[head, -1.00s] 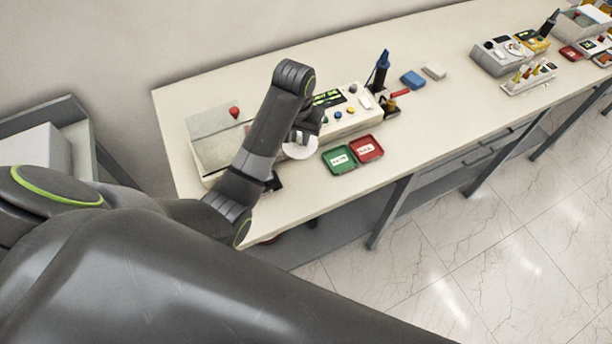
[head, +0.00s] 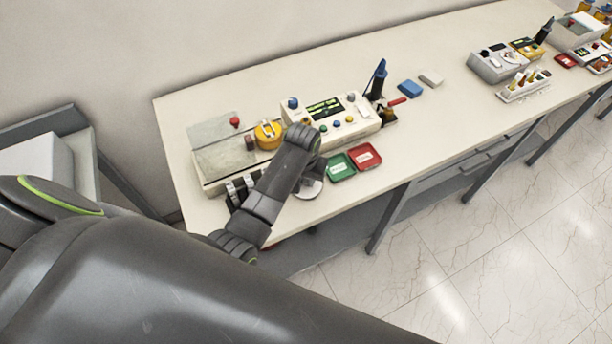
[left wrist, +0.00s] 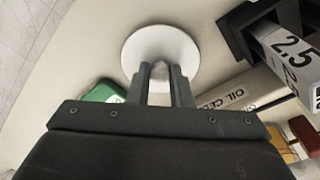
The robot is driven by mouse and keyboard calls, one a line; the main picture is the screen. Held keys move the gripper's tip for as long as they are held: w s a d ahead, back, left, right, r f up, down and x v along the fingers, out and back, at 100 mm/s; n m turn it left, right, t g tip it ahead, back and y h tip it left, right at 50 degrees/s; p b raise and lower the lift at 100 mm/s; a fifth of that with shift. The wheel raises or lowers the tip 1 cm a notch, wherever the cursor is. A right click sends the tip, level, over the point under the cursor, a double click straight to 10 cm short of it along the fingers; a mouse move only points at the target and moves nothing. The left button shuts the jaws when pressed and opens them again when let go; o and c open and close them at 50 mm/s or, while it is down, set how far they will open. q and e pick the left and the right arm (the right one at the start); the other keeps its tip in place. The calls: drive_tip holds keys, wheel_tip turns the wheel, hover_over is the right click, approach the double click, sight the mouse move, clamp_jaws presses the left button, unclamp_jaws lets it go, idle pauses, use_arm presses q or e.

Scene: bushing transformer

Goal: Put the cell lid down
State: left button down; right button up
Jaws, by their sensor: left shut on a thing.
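The cell lid (head: 310,190) is a round, pale disc, near the table's front edge in the head view, left of the green tray. In the left wrist view the lid (left wrist: 150,48) shows as a white disc at the fingertips. My left gripper (left wrist: 160,75) is shut on the lid's middle. In the head view this gripper (head: 312,175) is mostly hidden behind my own arm. I cannot tell whether the lid touches the table or hangs just above it. My right gripper is not in view.
A green tray (head: 339,172) and a red tray (head: 365,163) sit right of the lid. An instrument with a display (head: 325,108) stands behind. A block marked "OIL CELL" (left wrist: 240,95) and a black-framed piece marked 2.5 (left wrist: 285,45) are close by.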

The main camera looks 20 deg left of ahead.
sight(305, 188)
use_arm(q)
drive_tip(key=shift+f, duration=0.2)
drive_tip(key=shift+f, duration=0.1)
drive_tip(key=c, duration=1.3)
unclamp_jaws()
drive_tip(key=shift+r, duration=0.75)
drive_tip(key=r, duration=0.3)
drive_tip(key=s+r, duration=0.1)
drive_tip(key=r, duration=0.3)
drive_tip(key=r+b, duration=0.1)
drive_tip(key=r, duration=0.2)
drive_tip(key=shift+s+r, duration=0.25)
drive_tip(key=shift+r, duration=0.15)
